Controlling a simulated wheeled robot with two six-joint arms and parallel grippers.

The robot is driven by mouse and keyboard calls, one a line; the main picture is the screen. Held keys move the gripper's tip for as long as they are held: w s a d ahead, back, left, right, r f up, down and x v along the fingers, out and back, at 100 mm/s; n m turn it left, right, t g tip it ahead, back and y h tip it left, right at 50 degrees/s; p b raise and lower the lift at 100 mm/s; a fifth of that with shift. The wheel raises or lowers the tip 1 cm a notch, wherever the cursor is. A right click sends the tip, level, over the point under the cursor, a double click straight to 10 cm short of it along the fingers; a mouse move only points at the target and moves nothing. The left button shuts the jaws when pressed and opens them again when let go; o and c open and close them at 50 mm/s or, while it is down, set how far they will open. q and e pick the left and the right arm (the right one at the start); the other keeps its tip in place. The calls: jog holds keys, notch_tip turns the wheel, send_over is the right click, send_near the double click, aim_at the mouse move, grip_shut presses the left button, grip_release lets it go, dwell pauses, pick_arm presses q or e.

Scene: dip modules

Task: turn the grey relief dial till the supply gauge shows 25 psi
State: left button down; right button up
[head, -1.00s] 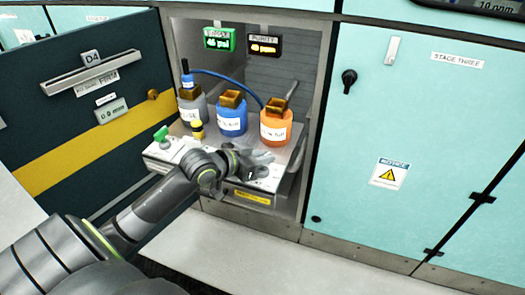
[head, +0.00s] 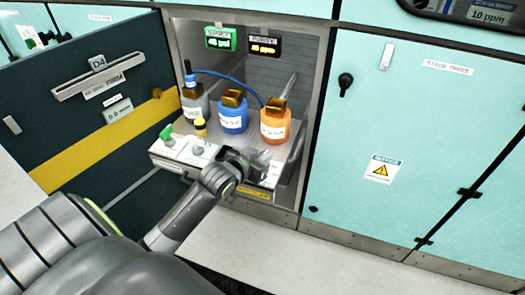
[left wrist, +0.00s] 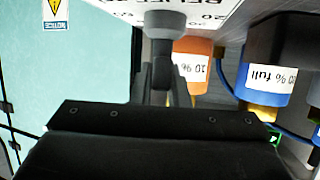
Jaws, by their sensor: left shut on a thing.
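The grey relief dial (left wrist: 167,22) shows in the left wrist view in front of a white plate with upside-down lettering reading RELIEF and number marks. My left gripper (head: 262,160) is at the right part of the white front panel in the head view. My right gripper is not in view.
An orange bottle (head: 274,126), a blue bottle (head: 232,117) and a grey bottle (head: 195,106) stand behind the panel. An orange-lit purity display (head: 264,46) hangs beside the gauge.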

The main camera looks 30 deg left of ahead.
pick_arm(q)
jog(key=shift+d+r+n+y+p, duration=0.1)
jog(key=shift+r+n+y+p, duration=0.15)
jog(key=shift+n+y+p, duration=1.15)
jog(key=shift+g+p, duration=0.3)
jog(key=shift+p, duration=0.3)
jog(key=shift+f+n+y, duration=0.2)
jog(key=shift+n+y, duration=0.6)
jog(key=shift+y, duration=0.2)
jog(key=shift+f+n+g+y, duration=0.15)
jog(key=shift+n+g+y, duration=0.45)
jog(key=shift+n+y, duration=0.2)
jog(key=shift+n+g+y+b, duration=0.5)
jog(key=shift+n+y+b, duration=0.3)
jog(key=shift+y, duration=0.1)
jog(key=n+g+y+b, duration=0.2)
jog(key=shift+n+y, duration=0.3)
jog(key=shift+n, duration=0.1)
jog(key=shift+n+g+y+b, duration=0.4)
jog(key=shift+n+g+b, duration=0.15)
jog(key=shift+n+g, duration=0.15)
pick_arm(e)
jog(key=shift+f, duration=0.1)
